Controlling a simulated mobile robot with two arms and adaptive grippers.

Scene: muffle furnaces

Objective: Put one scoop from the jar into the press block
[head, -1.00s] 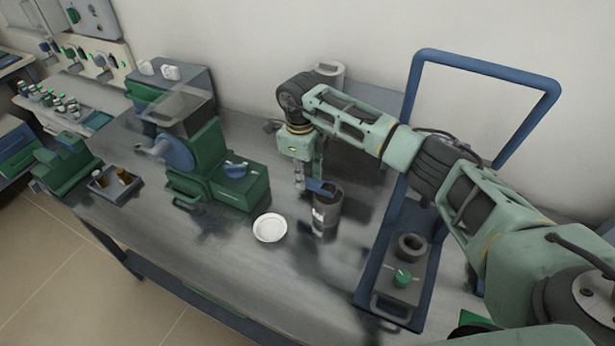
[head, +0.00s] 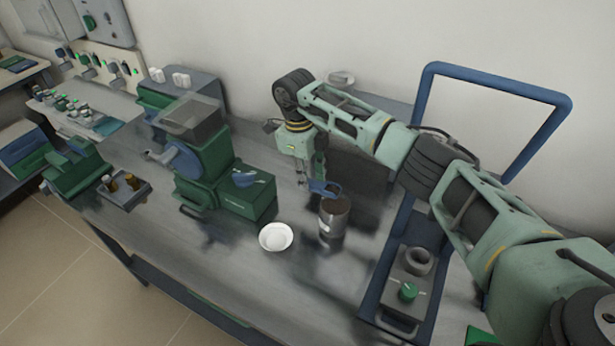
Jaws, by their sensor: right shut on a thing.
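A dark grey metal jar (head: 333,220) with a light label stands upright on the steel bench. My right gripper (head: 309,182) is above and slightly left of it, shut on a blue scoop (head: 325,188). The scoop is at or just above the jar's back rim; its contents are too small to tell. A grey block with a round ring on top (head: 418,261), seemingly the press block, lies to the right, inside a blue frame. My left gripper is not in view.
A white dish (head: 275,237) stands left of the jar. A green machine (head: 225,180) stands farther left, with a small tray of vials (head: 124,190) beyond it. A green knob (head: 407,292) and the tall blue frame (head: 425,95) are at right. The front bench is clear.

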